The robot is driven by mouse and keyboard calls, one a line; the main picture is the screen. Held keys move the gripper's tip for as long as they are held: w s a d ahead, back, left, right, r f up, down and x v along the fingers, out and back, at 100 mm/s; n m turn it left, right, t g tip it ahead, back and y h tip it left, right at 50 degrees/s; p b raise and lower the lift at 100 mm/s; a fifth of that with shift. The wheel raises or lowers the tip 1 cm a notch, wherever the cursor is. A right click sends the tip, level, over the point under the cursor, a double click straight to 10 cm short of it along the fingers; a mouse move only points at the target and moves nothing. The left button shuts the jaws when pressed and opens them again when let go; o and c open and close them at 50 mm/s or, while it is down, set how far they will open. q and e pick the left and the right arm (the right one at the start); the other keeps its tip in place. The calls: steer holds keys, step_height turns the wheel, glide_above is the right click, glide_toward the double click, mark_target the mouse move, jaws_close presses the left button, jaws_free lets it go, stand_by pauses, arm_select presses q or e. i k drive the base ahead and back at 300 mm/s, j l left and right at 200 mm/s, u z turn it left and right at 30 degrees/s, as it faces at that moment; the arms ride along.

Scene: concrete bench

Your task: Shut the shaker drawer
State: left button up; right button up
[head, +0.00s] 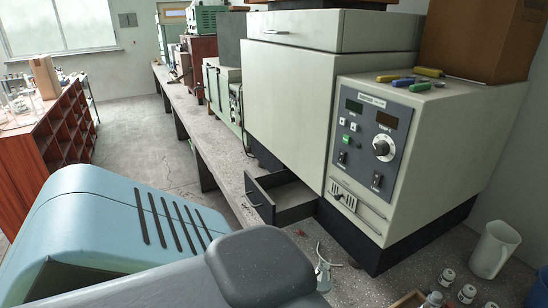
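The shaker (292,95) is a large cream cabinet with a control box on its right side, which has a dark panel with a dial and switches. Low on its left part, a dark drawer (261,201) sticks out toward the left, clearly open. A bar handle is on its front panel. The part of the drawer's inside that shows looks empty. Neither of my grippers is in the head view, so I cannot see where they are or what they hold.
Bench surface lies free left of the drawer. A small clear bottle (323,272) stands in front of it. A jug (494,250), small bottles (467,294) and a blue bin (538,290) are at the lower right. Blue and grey housings fill the lower left foreground.

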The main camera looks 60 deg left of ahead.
mark_target(282, 200)
steer(key=u, duration=2.1)
